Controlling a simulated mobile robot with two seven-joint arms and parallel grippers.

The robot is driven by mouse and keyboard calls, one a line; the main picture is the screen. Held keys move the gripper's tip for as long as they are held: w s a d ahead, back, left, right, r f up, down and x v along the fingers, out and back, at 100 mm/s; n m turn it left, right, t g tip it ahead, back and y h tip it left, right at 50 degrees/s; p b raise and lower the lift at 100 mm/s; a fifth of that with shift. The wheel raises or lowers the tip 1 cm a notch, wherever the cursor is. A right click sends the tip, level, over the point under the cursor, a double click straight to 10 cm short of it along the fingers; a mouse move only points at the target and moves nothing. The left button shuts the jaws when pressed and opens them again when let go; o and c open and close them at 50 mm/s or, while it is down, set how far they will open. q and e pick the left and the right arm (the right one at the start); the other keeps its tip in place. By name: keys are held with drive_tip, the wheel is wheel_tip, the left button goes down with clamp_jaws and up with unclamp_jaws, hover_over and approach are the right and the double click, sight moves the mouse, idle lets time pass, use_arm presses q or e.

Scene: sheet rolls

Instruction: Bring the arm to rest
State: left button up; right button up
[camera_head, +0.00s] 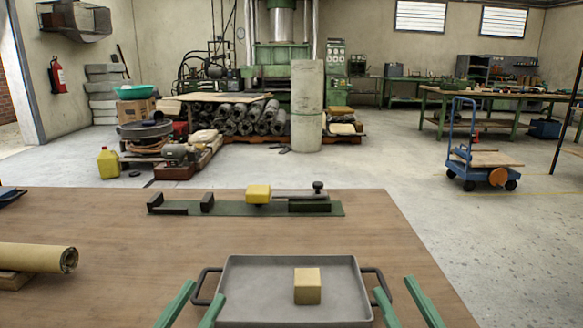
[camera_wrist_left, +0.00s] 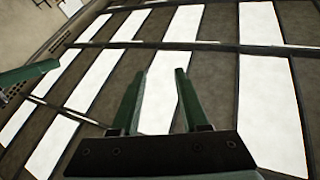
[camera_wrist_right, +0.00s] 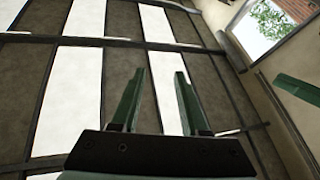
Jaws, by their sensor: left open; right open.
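My left gripper (camera_head: 194,306) shows at the bottom of the head view, left of the grey tray, with its green fingers apart and nothing between them. My right gripper (camera_head: 408,304) shows at the bottom right of the tray, also open and empty. In the left wrist view the open fingers (camera_wrist_left: 156,100) point up toward the ceiling. In the right wrist view the open fingers (camera_wrist_right: 162,100) also point at the ceiling. Neither gripper holds anything.
A grey tray (camera_head: 245,300) with dark handles carries a yellow block (camera_head: 307,286). Behind it, a green fixture (camera_head: 240,208) bears another yellow block (camera_head: 258,194). A sheet roll (camera_head: 35,257) lies at the left of the wooden table (camera_head: 150,258). Bare tabletop lies between them.

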use_arm(q)
drive_tip(key=s+r+m+t+h, duration=0.2)
drive_tip(key=s+r+m+h, duration=0.3)
drive_tip(key=s, duration=0.5)
use_arm(e)
drive_tip(key=s+a+r+n+y, duration=0.2)
drive_tip(key=s+r+n+y, duration=0.2)
drive_tip(key=s+n+y, duration=0.5)
use_arm(q)
drive_tip(key=w+a+f+n+g+y+p, duration=0.4)
drive_tip(key=w+f+n+y+p, duration=0.5)
drive_tip(key=p, duration=0.7)
use_arm(e)
drive_tip(key=w+d+f+m+g+h, duration=0.35)
drive_tip(key=w+f+m+h, duration=0.25)
drive_tip(key=f+m+h, duration=0.4)
use_arm(q)
drive_tip(key=s+f+n+g+y+p, duration=0.1)
drive_tip(key=s+f+g+y+p, duration=0.2)
drive_tip(key=s+f+g+p, duration=0.6)
wheel_tip(320, 180, down, 4)
drive_tip(key=shift+s+a+r+p, duration=0.2)
drive_tip(key=shift+s+p, duration=0.55)
drive_tip(key=shift+p, duration=0.2)
use_arm(e)
drive_tip(key=s+f+m+g+h, duration=0.3)
drive_tip(key=s+f+g+h, duration=0.1)
drive_tip(key=s+f+g, duration=0.5)
drive_tip(key=shift+d+f, duration=0.4)
drive_tip(key=shift+f, duration=0.5)
